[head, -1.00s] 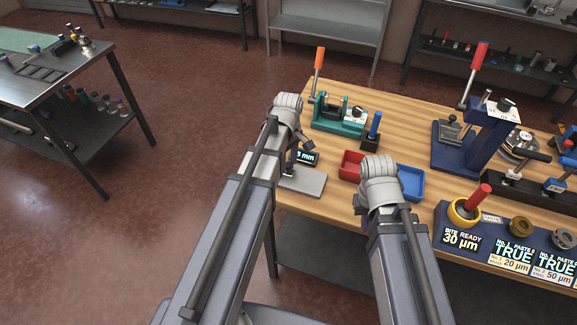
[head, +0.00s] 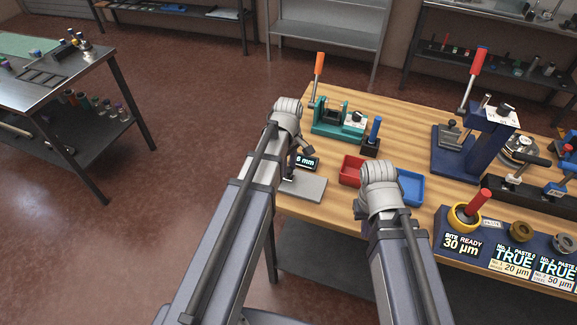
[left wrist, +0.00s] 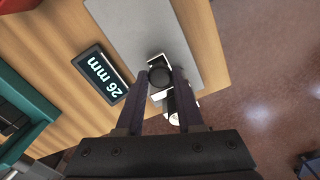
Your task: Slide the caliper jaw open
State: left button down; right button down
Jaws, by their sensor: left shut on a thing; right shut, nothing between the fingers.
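The caliper rests at the near left corner of the wooden bench, on a grey plate (head: 310,188) that also shows in the left wrist view (left wrist: 130,25). Its black display (left wrist: 101,75) reads 26 mm; in the head view the display (head: 306,162) is partly covered by my left arm. My left gripper (left wrist: 160,88) is shut on a round dark knob (left wrist: 159,74) above bright metal caliper parts (left wrist: 175,112). The jaw faces are too hidden to make out. My right gripper (head: 361,206) is mostly hidden by its wrist, near the bench's front edge, away from the caliper.
A red bin (head: 350,171) and a blue bin (head: 411,188) flank my right wrist. A teal fixture (head: 338,122) with an orange-handled lever stands behind the caliper.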

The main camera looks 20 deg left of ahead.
dwell(0.8)
pick_arm(q)
jog(key=d, duration=0.6)
jog(key=shift+s, duration=0.1)
jog(key=c, duration=0.8)
grip_release()
notch_tip(320, 180, up, 8)
jog(key=p, duration=0.7)
jog(key=shift+f+p, duration=0.1)
jog(key=shift+p, duration=0.3)
